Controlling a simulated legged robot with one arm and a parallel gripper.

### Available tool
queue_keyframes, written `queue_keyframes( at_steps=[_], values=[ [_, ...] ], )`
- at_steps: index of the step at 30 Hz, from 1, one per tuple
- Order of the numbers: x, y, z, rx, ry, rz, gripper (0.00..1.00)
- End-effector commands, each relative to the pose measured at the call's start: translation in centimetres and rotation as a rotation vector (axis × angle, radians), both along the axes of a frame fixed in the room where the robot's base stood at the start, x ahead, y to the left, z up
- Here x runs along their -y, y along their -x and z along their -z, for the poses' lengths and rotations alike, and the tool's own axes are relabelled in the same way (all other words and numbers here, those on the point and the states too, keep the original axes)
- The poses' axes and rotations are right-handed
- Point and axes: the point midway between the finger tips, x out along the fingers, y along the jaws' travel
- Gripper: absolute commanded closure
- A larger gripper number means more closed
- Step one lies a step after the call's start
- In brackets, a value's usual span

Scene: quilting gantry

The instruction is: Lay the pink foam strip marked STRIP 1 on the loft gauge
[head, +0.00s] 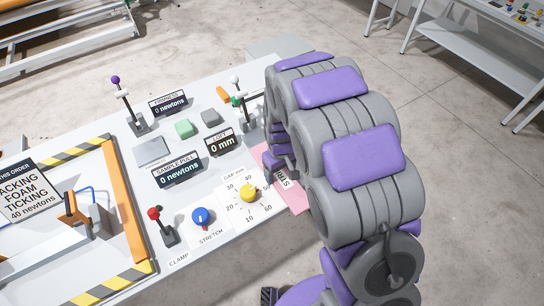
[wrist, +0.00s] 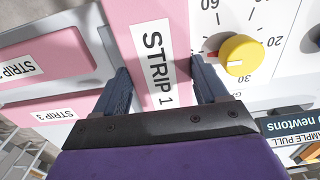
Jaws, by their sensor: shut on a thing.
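The pink foam strip marked STRIP 1 (wrist: 153,72) lies between the two dark fingers of my gripper (wrist: 164,80) in the wrist view. The gripper is shut on it, one finger against each long side. In the head view, part of the pink strip (head: 293,201) shows beside my arm near the board's right edge; the rest is hidden. I cannot tell whether it is lifted clear of the surface. The loft readout (head: 220,142) reads 0 mm. The gauge itself seems to stand just behind it, partly hidden by my arm.
Two more pink strips, STRIP 3 (wrist: 55,110) and another (wrist: 45,62), lie left of the gripper in the wrist view. A yellow gap dial (wrist: 240,54) sits close on the right. Levers, a blue stretch knob (head: 201,216) and a green block (head: 184,128) stand on the board.

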Motion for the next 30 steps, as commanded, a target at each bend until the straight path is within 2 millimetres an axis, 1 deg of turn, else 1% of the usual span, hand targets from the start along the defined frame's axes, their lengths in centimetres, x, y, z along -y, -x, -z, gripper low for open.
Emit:
queue_keyframes(
  at_steps=[1, 6, 12, 15, 18, 25, 26, 30],
  values=[
    [-0.3, -1.1, 0.2, 0.007, -0.001, 0.001, 0.55],
    [-1.3, -4.0, 0.6, 0.004, 0.003, 0.0, 0.55],
    [-2.2, -7.1, 0.8, 0.004, 0.002, 0.0, 0.55],
    [-2.5, -8.2, 0.9, 0.002, 0.002, 0.001, 0.55],
    [-2.6, -8.9, 0.9, 0.002, 0.002, 0.001, 0.55],
    [-2.7, -9.9, 0.8, 0.005, -0.001, 0.001, 0.55],
    [-2.7, -10.0, 1.0, 0.004, -0.001, 0.001, 0.55],
    [-2.8, -9.7, 3.6, -0.001, 0.004, 0.0, 0.55]
  ],
)
